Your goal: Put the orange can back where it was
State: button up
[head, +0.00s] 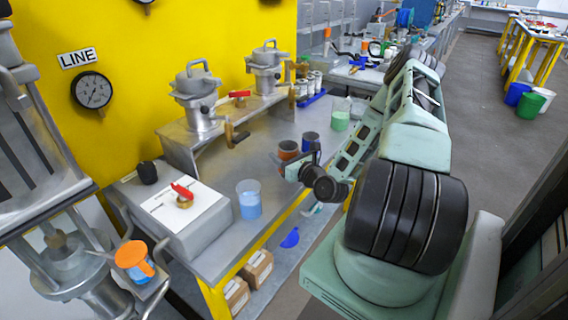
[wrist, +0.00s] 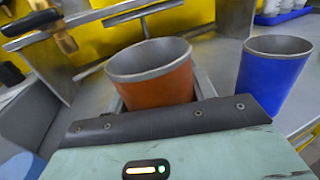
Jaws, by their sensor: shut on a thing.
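The orange can (head: 288,149) is an open-topped, dark orange cup with a grey rim, near the front edge of the grey bench in the head view. My gripper (head: 294,161) is shut on it. In the wrist view the orange can (wrist: 155,82) stands roughly upright between my fingers (wrist: 162,100). Its lower part is hidden behind my gripper, so I cannot tell whether its base touches the bench. A blue can (wrist: 272,78) stands on the bench to its right, apart from it; it also shows in the head view (head: 311,141).
A beaker of blue liquid (head: 249,199) stands near the front left of the bench (head: 222,243). A beaker of green liquid (head: 340,121) is beyond the cans. A raised metal shelf with pumps (head: 199,103) runs behind. A grey block with a red-handled valve (head: 183,194) lies left.

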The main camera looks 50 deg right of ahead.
jog(key=shift+f, duration=1.6)
jog(key=shift+f, duration=0.2)
jog(key=o, duration=1.2)
jog(key=shift+r, duration=0.1)
jog(key=shift+c, duration=0.2)
jog(key=shift+r, duration=0.1)
jog(key=b+v, duration=0.2)
jog(key=v, duration=1)
